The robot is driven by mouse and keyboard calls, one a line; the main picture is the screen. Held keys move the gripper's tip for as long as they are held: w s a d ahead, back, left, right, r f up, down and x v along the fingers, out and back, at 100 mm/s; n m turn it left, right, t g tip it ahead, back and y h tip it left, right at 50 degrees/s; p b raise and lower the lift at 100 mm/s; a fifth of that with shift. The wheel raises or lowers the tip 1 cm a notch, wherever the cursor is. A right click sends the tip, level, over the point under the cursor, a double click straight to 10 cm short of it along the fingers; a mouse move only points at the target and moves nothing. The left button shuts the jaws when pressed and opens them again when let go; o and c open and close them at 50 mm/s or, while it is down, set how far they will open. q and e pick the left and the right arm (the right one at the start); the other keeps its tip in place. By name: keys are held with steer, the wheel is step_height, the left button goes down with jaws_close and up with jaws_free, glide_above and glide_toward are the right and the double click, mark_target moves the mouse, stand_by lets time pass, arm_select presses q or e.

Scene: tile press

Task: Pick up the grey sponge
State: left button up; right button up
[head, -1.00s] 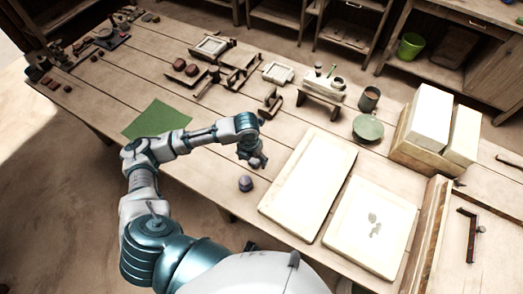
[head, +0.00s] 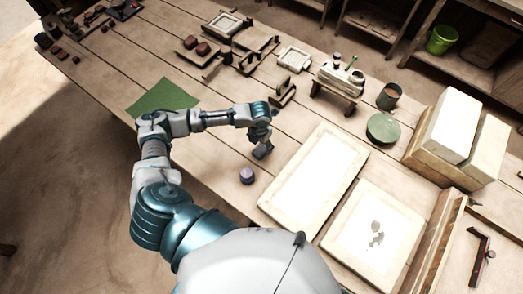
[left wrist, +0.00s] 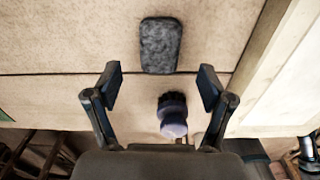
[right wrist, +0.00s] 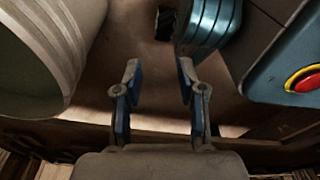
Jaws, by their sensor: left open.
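The grey sponge (left wrist: 160,45) is a dark, speckled block with rounded corners, lying on the wooden table in the left wrist view. My left gripper (left wrist: 160,87) is open and empty, with its fingers spread to either side below the sponge in that picture. In the head view my left gripper (head: 263,146) is over the table, left of the large pale slab. I cannot pick the sponge out from the gripper there. My right gripper (right wrist: 157,75) has its fingers apart with nothing between them, and it is outside the head view.
A small purple-grey knob-like object (head: 247,175) stands near the table's front edge; it also shows between the left fingers' bases (left wrist: 172,113). A pale framed slab (head: 315,180) lies just right of it. A green sheet (head: 162,97) lies left. Small tools fill the back.

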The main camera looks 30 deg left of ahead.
mark_target(260, 149)
arm_select(q)
steer(key=shift+a+f, duration=0.2)
steer(key=shift+f, duration=0.45)
step_height(260, 149, down, 4)
steer(key=shift+w+d+r+b, duration=0.1)
steer(key=shift+w+d+b, duration=0.05)
steer(key=shift+b, duration=0.2)
steer(key=shift+d+f, duration=0.1)
steer(key=shift+f, duration=0.25)
steer(key=shift+c, duration=0.5)
steer(key=c, duration=0.9)
arm_select(e)
steer(key=shift+w+a+r, duration=0.1)
steer(key=shift+w+r, duration=0.4)
steer(key=shift+w, duration=0.1)
